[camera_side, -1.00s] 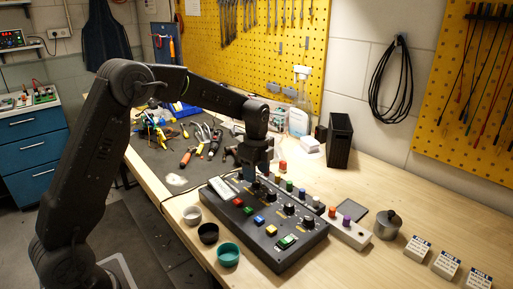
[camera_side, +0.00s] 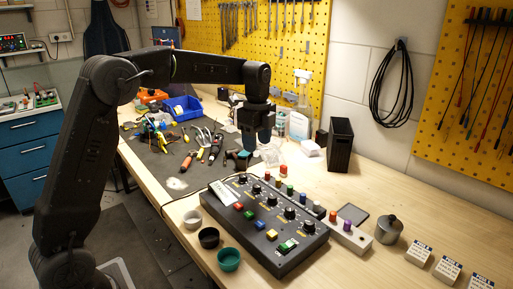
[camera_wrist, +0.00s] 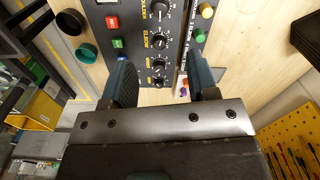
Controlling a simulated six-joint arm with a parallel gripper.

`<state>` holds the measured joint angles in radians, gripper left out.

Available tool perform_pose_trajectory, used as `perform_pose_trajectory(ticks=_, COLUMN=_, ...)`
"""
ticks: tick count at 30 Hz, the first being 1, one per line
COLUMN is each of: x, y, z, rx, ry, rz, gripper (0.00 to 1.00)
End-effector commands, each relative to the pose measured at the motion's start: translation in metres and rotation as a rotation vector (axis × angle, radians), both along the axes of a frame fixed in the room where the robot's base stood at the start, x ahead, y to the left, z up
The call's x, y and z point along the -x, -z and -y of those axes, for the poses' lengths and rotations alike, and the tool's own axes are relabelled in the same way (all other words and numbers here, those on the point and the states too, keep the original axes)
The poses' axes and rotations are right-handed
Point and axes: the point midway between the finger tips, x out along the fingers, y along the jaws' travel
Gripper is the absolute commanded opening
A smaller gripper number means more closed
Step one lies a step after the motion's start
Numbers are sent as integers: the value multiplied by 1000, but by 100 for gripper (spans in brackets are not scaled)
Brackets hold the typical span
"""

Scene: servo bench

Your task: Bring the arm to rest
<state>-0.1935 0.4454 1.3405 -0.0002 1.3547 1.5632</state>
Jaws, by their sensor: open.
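My gripper (camera_side: 257,140) hangs pointing down above the back left end of the black control box (camera_side: 290,255), clear of it. In the wrist view my gripper (camera_wrist: 166,85) shows its two fingers spread, with nothing between them but a view of the box's knobs and the bench below. The control box (camera_wrist: 136,12) has a row of black knobs and coloured buttons in red, green, blue and yellow on its top.
Three small cups, with a teal one (camera_side: 229,259) in front, stand left of the box. A strip with coloured pegs (camera_side: 350,236) lies behind it. A metal canister (camera_side: 389,229) and white labelled blocks (camera_side: 447,269) stand right. Tools lie on a dark mat (camera_side: 168,163).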

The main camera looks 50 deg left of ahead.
Motion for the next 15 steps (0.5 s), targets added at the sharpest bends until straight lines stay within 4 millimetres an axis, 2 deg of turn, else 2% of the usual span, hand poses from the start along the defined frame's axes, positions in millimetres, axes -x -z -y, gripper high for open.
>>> perform_pose_trajectory(ticks=5, x=22, y=-20, z=13, rx=-5, ry=-110, rz=47, gripper=54)
perform_pose_trajectory(ticks=10, x=78, y=-47, z=39, rx=7, ry=-372, rz=145, gripper=54)
perform_pose_trajectory(ticks=15, x=141, y=-57, z=61, rx=60, ry=-661, rz=247, gripper=54)
